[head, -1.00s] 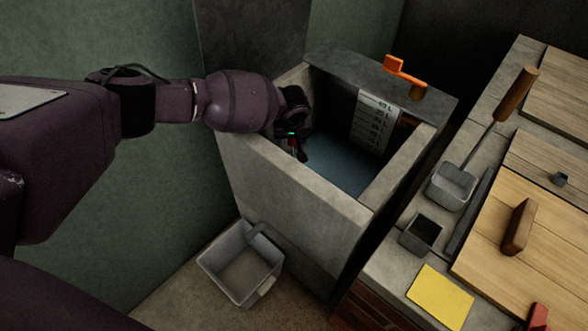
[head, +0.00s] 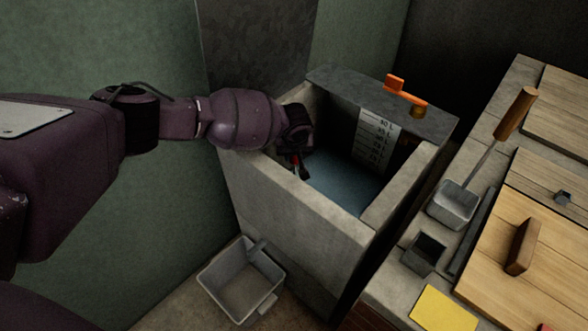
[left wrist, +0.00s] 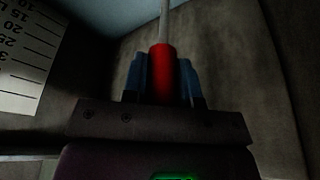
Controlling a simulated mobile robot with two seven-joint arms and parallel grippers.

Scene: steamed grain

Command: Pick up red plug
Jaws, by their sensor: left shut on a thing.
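The red plug (left wrist: 161,75) is a red cylinder with a pale rod running up from it in the left wrist view. My left gripper (left wrist: 164,78) has its two blue fingers on either side of the red part, shut on it. In the head view the left gripper (head: 303,168) is inside the stone tank (head: 290,205), near its left wall. A little red of the plug (head: 296,160) shows there beside the dark fingers. The plug's far end is hard to make out in the shade. My right gripper is not in view.
The tank holds bluish water (head: 345,188) and a volume scale (head: 372,138). An orange tap handle (head: 404,90) sits on its back ledge. A grey bin (head: 240,280) stands on the floor in front. A counter at right holds a ladle (head: 454,203), a yellow cloth (head: 444,308) and wooden lids (head: 500,250).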

